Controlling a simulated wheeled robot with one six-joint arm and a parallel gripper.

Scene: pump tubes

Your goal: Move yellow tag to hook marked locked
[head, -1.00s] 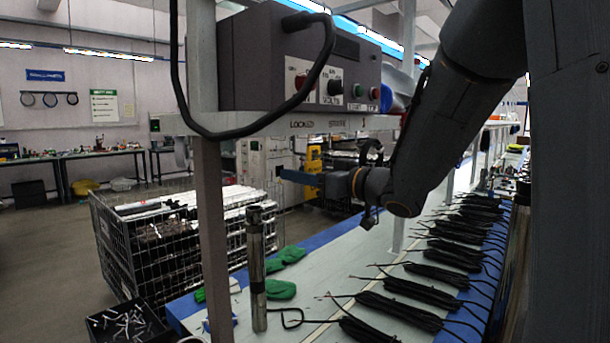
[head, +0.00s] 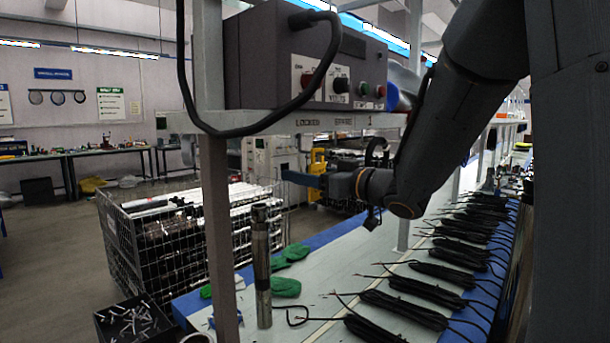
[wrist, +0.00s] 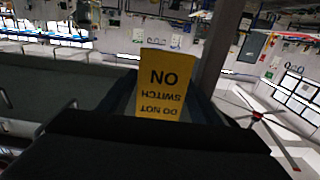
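The yellow tag (wrist: 162,85), with dark upside-down lettering about not switching on, shows in the wrist view between the two dark blue fingers of my gripper (wrist: 162,108). Its sides meet the fingers and its lower part is hidden behind the dark gripper body. In the head view my gripper (head: 300,179) points left, level, below the shelf rail. Yellow shows behind the blue finger there; I cannot tell whether it is tag or background. The LOCKED label (head: 307,122) is on the rail's front edge, above my gripper. The hook under it cannot be made out.
A control box (head: 290,70) stands on the shelf, with a black cable looping in front. A grey post (head: 218,230) stands left of my gripper. Below is a bench with a metal cylinder (head: 262,265), green gloves (head: 286,287) and several black cable bundles (head: 405,308).

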